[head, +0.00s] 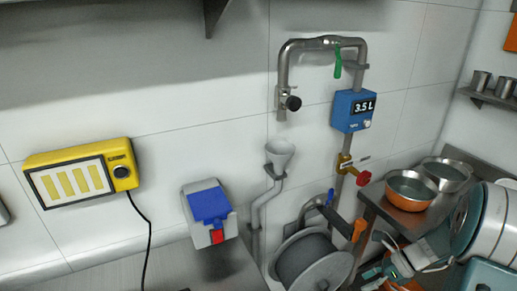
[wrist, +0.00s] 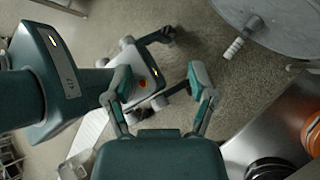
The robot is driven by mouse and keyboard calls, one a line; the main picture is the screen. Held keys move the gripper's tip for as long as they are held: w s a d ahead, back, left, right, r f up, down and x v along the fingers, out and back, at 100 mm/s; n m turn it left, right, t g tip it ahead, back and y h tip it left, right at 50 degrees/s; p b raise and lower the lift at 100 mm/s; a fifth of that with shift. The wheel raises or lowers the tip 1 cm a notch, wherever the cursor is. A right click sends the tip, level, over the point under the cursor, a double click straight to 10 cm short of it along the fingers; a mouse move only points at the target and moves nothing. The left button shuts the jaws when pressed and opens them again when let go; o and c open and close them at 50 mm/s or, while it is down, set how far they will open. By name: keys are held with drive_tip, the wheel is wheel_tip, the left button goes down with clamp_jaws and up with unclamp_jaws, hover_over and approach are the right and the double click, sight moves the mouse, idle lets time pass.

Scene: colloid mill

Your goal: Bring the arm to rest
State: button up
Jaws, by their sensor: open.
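My gripper (wrist: 160,82) shows in the wrist view with its two teal fingers spread wide apart. Nothing is held between them; the floor and part of my own teal and white body show beyond. In the head view my teal and white arm (head: 487,222) is folded at the lower right edge.
A blue meter (head: 353,110) reads 3.5 L. A yellow box (head: 82,172) hangs left.

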drive_tip(key=s+a+r+n+t+h, duration=0.2)
drive_tip(key=s+a+r+n+h, duration=0.2)
drive_tip(key=s+a+r+n, duration=0.3)
drive_tip(key=s+a+r+n+t+h, duration=0.2)
drive_tip(key=s+a+r+n+h, duration=0.2)
drive_tip(key=r+n, duration=0.9)
drive_tip(key=s+a+n, duration=0.3)
drive_tip(key=a+n, duration=0.1)
drive_tip(key=n, duration=0.1)
drive_tip(key=shift+s+a+r+t+h, duration=0.15)
drive_tip(key=shift+a+r+t+h, duration=0.15)
drive_tip(key=shift+a+r+h, duration=0.1)
